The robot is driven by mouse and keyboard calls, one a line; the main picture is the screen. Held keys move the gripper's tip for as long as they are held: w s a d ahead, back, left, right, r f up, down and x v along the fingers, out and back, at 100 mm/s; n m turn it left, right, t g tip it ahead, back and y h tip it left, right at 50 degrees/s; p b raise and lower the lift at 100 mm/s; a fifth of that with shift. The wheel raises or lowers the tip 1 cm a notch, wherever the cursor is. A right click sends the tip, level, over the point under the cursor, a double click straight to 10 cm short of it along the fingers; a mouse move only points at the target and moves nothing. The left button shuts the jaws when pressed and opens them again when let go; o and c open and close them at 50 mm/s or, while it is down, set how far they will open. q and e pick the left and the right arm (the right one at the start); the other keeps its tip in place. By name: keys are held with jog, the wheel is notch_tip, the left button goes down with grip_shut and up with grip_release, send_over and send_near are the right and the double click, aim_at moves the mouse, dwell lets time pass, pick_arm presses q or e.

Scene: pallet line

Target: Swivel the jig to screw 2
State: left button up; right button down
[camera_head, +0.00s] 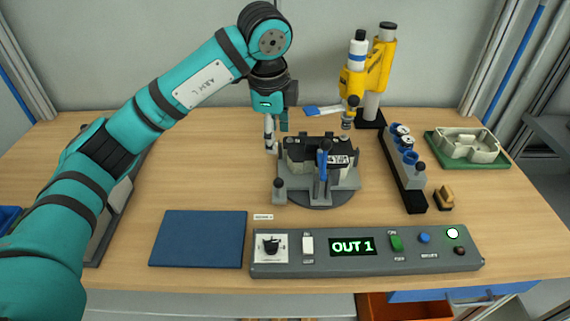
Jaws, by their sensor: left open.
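The jig (346,184) is a grey plate on a round dark base in the middle of the table. It holds a dark block-shaped part (318,152) with a pale label. My left gripper (276,139) is open and points down at the jig's back left edge, close to the part. I cannot tell whether it touches the jig. The screw positions are too small to make out. My right gripper does not show.
A yellow screwdriver stand (376,66) rises behind the jig. A grey control box (367,262) reading "OUT 1" lies in front. A blue mat (199,239) is front left. A rack of bits (403,170) and a green tray (467,148) are on the right.

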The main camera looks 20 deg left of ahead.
pick_arm(q)
jog(key=p, duration=0.2)
send_near(278, 180)
jog(key=f, duration=0.3)
jog(key=w+f+p, duration=0.1)
jog(key=f, duration=0.4)
jog(key=shift+w+a+f, duration=0.1)
jog(key=shift+w+f, duration=0.15)
jog(key=shift+f, duration=0.15)
jog(key=shift+w+f, duration=0.1)
jog(key=shift+f, duration=0.35)
grip_shut()
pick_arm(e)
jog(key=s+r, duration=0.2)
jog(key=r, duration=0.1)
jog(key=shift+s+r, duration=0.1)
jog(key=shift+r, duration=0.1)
